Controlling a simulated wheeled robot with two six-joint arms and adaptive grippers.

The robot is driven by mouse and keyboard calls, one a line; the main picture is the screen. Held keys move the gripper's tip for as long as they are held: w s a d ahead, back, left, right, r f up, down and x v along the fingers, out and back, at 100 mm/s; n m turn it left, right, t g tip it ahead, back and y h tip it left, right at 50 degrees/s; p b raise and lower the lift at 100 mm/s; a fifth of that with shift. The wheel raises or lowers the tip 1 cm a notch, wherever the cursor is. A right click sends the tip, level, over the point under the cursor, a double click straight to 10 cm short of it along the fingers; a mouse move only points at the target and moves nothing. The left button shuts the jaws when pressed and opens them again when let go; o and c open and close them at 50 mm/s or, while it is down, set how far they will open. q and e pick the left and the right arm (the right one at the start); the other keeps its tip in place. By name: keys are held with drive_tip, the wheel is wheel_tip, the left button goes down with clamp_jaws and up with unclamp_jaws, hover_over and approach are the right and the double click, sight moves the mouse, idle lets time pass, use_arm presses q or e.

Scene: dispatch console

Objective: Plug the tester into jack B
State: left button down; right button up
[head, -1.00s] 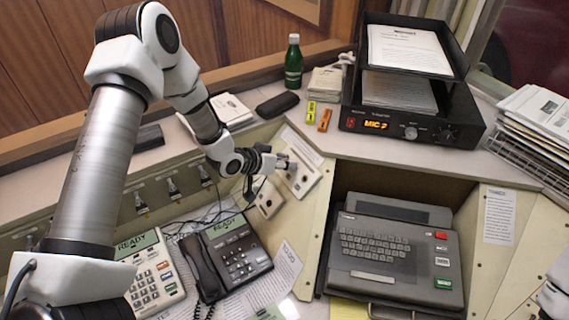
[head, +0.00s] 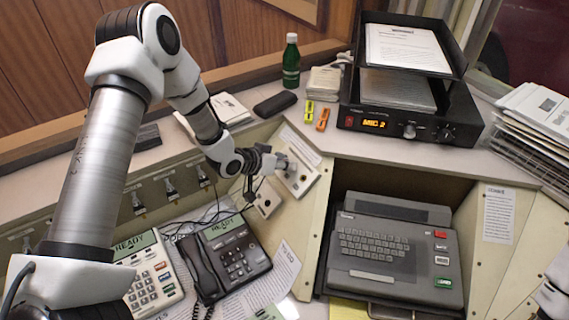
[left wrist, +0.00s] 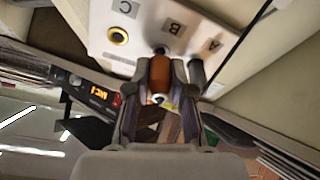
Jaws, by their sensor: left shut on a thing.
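The cream jack panel (left wrist: 100,30) fills the top of the left wrist view, with labels C, B and A. Jack C (left wrist: 118,35) is an open brass ring. My left gripper (left wrist: 160,72) is shut on the tester (left wrist: 160,80), an orange-brown cylinder with a light end toward the camera. Its far end is in line with jack B, at or very near the panel; whether it is inside the jack I cannot tell. A dark cylinder (left wrist: 196,74) stands at jack A beside the right finger. In the head view my left gripper (head: 278,162) is at the panel (head: 301,181).
A smaller plate (head: 266,198) with a dark cable lies left of the panel. Phones (head: 232,254) stand below, a keyboard unit (head: 385,250) sits right. A green bottle (head: 291,62) and the MIC 2 unit (head: 400,124) stand on the ledge behind.

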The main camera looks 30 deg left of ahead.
use_arm(q)
drive_tip(key=shift+w+d+f+b, duration=0.15)
drive_tip(key=shift+w+f+b, duration=0.15)
drive_tip(key=shift+f+b, duration=0.15)
idle(0.8)
drive_tip(key=c, duration=0.7)
unclamp_jaws()
drive_tip(key=shift+o, duration=1.1)
drive_tip(key=shift+d, duration=0.15)
drive_tip(key=shift+r, duration=0.1)
drive_tip(key=shift+s+a+r+p, duration=0.25)
drive_tip(key=shift+r+p, duration=0.15)
drive_tip(key=shift+p, duration=0.1)
drive_tip(key=shift+s+a+r+p, duration=0.2)
drive_tip(key=shift+a+r+p, duration=0.05)
drive_tip(key=shift+r+p, duration=0.2)
drive_tip(key=p+v, duration=0.4)
drive_tip(key=v, duration=0.1)
drive_tip(key=shift+w+r, duration=0.2)
drive_tip(key=shift+w, duration=0.05)
